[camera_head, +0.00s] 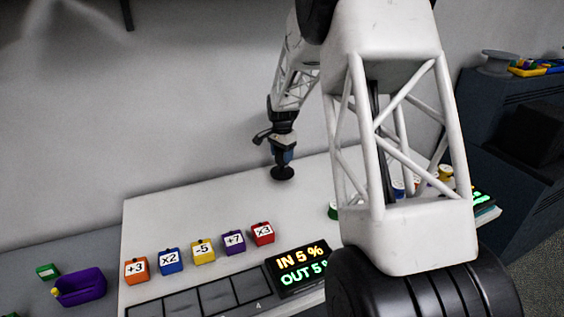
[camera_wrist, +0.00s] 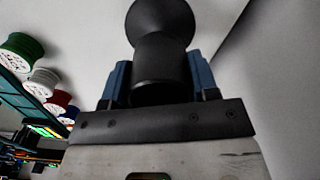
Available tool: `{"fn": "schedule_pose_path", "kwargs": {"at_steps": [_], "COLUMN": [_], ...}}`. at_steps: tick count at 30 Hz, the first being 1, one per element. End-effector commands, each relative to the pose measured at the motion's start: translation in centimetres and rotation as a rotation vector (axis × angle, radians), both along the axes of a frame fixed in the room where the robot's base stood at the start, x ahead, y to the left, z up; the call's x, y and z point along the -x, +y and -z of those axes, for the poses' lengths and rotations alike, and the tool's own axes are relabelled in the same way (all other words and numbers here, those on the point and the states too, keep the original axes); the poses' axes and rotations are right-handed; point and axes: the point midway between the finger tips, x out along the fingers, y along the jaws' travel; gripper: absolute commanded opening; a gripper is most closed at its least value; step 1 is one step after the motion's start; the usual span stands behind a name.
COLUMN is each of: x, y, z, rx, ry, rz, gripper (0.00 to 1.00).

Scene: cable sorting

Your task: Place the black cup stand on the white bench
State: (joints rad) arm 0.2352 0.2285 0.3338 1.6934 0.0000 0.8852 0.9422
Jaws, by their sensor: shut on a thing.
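The black cup stand (camera_wrist: 161,58) is a dark round post with a flared disc end. My gripper (camera_wrist: 160,85) is shut on it, with a blue finger on each side of the post in the wrist view. In the head view my gripper (camera_head: 283,155) points down over the back of the white bench (camera_head: 215,205), with the stand's dark disc (camera_head: 283,173) below it. I cannot tell whether the disc touches the bench top.
Several coloured number blocks (camera_head: 203,250) stand on the bench at front left, behind grey slots and a lit display (camera_head: 298,268). Several spools (camera_wrist: 20,50) show at left in the wrist view. A purple bin (camera_head: 80,287) is at lower left. My arm hides part of the bench's right side.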

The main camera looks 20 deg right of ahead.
Motion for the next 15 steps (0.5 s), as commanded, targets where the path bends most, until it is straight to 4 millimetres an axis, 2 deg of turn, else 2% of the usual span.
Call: {"fn": "schedule_pose_path", "kwargs": {"at_steps": [9, 15], "x": [0.0, 0.0], "y": [0.0, 0.0], "z": [2.8, 3.3], "rx": [0.0, 0.0], "ry": [0.001, -0.001], "rz": [0.0, 0.0], "gripper": [0.0, 0.0]}}
